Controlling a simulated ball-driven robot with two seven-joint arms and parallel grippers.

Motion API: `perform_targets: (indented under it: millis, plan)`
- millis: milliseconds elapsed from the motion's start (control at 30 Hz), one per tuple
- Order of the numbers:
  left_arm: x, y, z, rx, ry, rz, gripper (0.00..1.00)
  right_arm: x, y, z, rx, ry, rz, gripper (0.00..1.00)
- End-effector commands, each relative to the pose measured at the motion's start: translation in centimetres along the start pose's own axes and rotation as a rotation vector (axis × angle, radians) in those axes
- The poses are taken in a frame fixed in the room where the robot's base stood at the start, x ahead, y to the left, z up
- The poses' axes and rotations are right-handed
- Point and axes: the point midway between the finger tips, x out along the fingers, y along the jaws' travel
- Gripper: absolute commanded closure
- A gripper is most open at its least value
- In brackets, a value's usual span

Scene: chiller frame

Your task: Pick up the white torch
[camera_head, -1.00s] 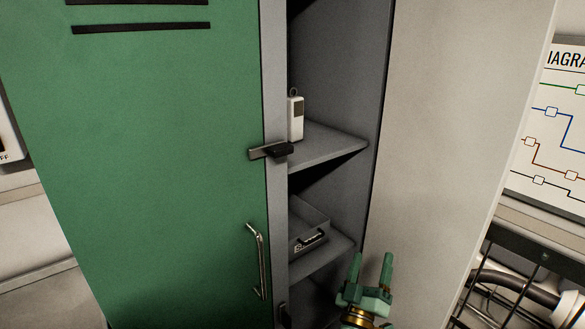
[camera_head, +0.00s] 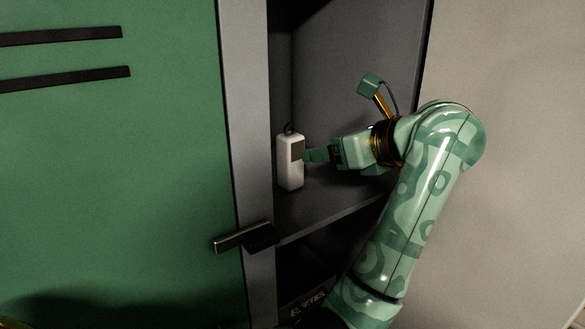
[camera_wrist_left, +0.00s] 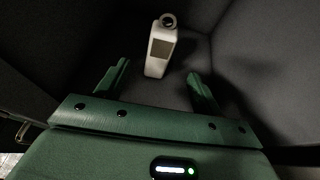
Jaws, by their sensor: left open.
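The white torch (camera_head: 288,172) stands upright on the upper shelf inside the cabinet. It is a slim box with a dark panel near the top and a ring on its end. My left gripper (camera_head: 312,155) reaches in from the right at about the height of the torch's upper half, its fingers pointing at it. In the left wrist view the torch (camera_wrist_left: 157,60) stands upright ahead, between the lines of the two open fingers, with nothing gripped. Whether a fingertip touches it I cannot tell. My right gripper is not in view.
The green door (camera_head: 110,190) fills the left, with the grey cabinet frame (camera_head: 245,120) and a dark latch (camera_head: 245,238) beside the opening. The shelf (camera_head: 325,215) has bare room around the torch. A pale side panel (camera_head: 520,180) is on the right.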

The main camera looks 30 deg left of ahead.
Motion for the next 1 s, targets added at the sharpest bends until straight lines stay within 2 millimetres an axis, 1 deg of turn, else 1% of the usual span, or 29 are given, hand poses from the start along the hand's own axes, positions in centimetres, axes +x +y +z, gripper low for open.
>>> perform_targets:
  millis: [33,133,200,367,633,733,933,967,1000]
  plan:
    - [1.4,0.0,-0.4,0.002,0.002,0.004,0.33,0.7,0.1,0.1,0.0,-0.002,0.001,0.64]
    - [3.5,0.0,-0.3,0.002,0.001,0.003,0.33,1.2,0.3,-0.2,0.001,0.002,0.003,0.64]
    - [4.4,0.0,-0.1,0.002,0.0,0.003,0.33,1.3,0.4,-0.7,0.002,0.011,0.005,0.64]
    - [5.6,0.0,0.1,0.001,-0.001,0.002,0.33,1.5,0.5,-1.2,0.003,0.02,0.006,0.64]
    - [9.7,-0.1,0.1,0.001,-0.001,0.003,0.33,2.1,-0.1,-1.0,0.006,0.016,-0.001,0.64]
    - [10.5,0.0,0.2,0.002,-0.002,0.003,0.33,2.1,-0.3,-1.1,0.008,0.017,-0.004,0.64]
    - [10.6,-0.1,0.2,0.001,-0.002,0.002,0.33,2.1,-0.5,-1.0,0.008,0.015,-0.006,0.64]
    - [10.6,-0.1,0.2,0.001,-0.002,0.002,0.35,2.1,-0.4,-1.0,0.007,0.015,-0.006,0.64]
    - [10.6,0.0,0.2,0.001,-0.002,0.002,0.47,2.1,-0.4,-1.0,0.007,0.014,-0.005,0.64]
